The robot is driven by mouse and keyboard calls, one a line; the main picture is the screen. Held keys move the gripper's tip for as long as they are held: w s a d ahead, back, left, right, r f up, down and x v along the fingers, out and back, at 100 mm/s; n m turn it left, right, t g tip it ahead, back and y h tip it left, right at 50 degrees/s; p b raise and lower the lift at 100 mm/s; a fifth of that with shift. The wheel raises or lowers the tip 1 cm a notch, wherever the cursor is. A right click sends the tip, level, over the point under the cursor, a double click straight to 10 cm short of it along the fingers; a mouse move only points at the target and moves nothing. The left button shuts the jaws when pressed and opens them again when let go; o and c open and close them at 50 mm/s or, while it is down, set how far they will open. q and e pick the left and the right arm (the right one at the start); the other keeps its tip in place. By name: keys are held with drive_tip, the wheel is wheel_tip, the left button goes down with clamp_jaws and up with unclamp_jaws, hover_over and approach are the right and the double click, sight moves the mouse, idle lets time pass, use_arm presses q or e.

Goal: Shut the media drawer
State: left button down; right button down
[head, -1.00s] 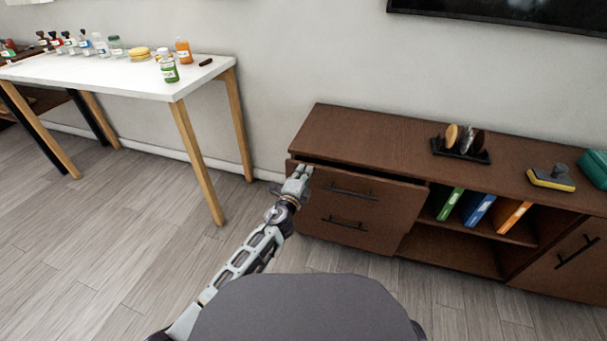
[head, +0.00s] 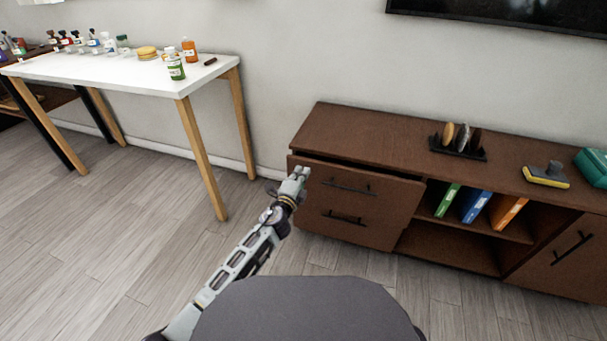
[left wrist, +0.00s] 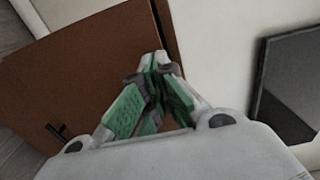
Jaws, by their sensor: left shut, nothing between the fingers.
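The media drawer (head: 370,186) is the upper left drawer of the brown cabinet (head: 360,128). It stands slightly open, with a dark gap along its top edge. Its dark bar handle (head: 347,187) is on the front. My left gripper (head: 303,171) is shut and empty at the upper left corner of the drawer front. In the left wrist view the shut fingertips (left wrist: 160,62) are at the brown drawer front (left wrist: 85,85), near its edge; I cannot tell whether they touch. My right gripper is not in view.
Below is a second drawer (head: 345,219). Open shelves at the right hold a green binder (head: 447,200), a blue binder (head: 476,206) and an orange binder (head: 510,211). A white table (head: 120,72) with bottles stands at the left. The floor between is clear.

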use_arm(q)
drive_tip(key=p+v, duration=0.2)
drive_tip(key=v, duration=0.8)
drive_tip(key=shift+s, duration=0.35)
idle(0.6)
drive_tip(key=shift+a+r, duration=0.1)
drive_tip(key=shift+r, duration=0.05)
